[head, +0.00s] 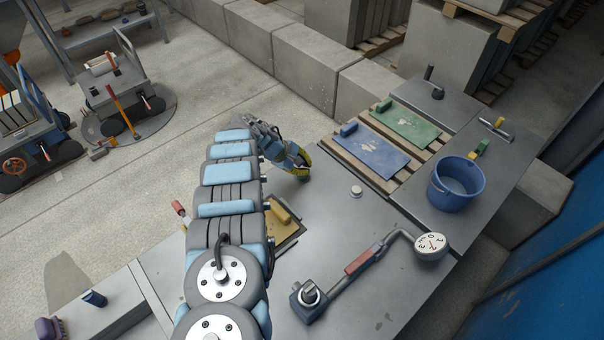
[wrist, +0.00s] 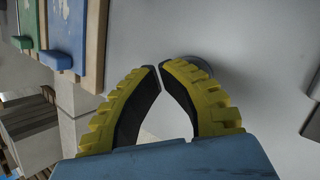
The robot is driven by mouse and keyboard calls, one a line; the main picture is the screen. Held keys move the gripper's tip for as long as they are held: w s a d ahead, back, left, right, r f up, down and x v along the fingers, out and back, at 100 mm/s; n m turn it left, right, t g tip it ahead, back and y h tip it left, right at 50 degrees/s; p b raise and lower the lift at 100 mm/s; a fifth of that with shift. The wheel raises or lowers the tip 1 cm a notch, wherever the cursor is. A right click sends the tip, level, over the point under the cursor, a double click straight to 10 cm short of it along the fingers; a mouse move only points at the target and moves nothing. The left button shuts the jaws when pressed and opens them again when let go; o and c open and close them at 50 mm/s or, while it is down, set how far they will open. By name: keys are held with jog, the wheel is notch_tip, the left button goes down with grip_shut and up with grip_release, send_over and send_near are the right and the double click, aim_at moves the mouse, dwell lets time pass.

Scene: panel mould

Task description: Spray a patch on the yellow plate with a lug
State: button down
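The yellow plate (head: 287,233) lies in a dark-edged recess on the grey metal bench, with a raised yellow lug (head: 280,208) on it. My arm covers its left side, so I cannot see all of its face. My gripper (head: 303,176) is above the bench, beyond the plate and to its upper right. In the wrist view, the yellow ribbed fingers (wrist: 160,66) with black pads come together at the tips, with nothing visible between them. The yellow plate is not visible in the wrist view. I cannot make out a sprayer for certain.
A blue plate (head: 372,152) and a green plate (head: 408,126) lie on wooden slats. A blue bucket (head: 456,186) stands at right.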

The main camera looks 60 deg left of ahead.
jog(key=shift+r+p, duration=1.85)
jog(key=shift+r, duration=1.2)
